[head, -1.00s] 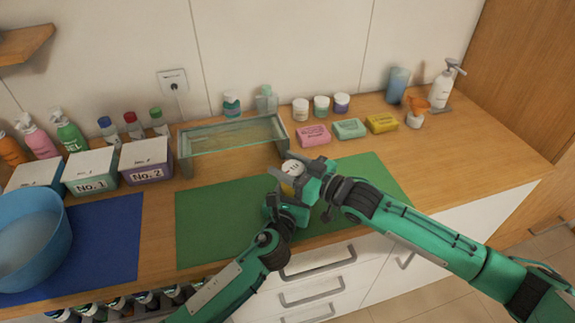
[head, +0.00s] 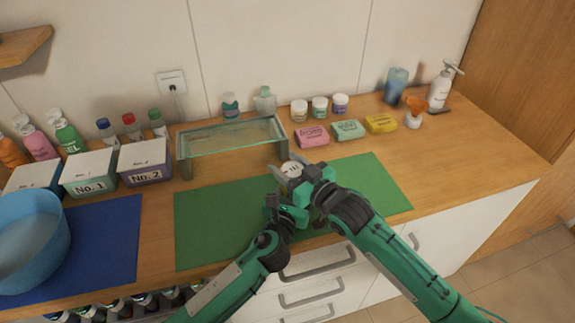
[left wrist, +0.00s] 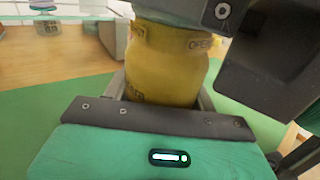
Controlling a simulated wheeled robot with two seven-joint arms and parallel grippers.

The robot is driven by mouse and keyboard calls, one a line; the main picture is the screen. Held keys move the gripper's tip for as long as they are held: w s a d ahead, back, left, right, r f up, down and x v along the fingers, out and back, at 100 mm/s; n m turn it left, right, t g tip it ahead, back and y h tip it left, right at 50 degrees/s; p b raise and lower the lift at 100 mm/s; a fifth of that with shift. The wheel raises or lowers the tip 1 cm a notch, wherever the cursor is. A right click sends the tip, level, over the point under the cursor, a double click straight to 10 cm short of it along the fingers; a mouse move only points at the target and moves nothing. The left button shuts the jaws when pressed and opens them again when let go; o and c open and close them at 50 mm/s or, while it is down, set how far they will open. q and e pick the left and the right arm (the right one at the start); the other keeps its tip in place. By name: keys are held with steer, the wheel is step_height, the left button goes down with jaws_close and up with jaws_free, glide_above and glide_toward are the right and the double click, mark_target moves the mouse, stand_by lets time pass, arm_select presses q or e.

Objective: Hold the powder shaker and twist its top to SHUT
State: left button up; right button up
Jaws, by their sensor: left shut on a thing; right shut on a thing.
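The powder shaker has a yellow body, which fills the middle of the left wrist view (left wrist: 165,62), and a white top (head: 291,169) in the head view. It is above the green mat (head: 215,225). My left gripper (head: 283,197) is shut on the yellow body from the front. My right gripper (head: 296,172) is shut at the white top, coming from the right. In the left wrist view the word OPEN shows on the shaker's upper body, and other lettering at its left is partly hidden. The top is mostly covered by my right gripper there, so its alignment cannot be told.
A glass-topped stand (head: 230,137) is just behind the mat. Pink (head: 311,136), green (head: 348,129) and yellow (head: 381,123) soaps lie behind right. Boxes and a blue basin (head: 30,240) are at left. The mat's right part is clear.

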steer(key=o, duration=1)
steer(key=shift+d, duration=0.1)
steer(key=v, duration=1.2)
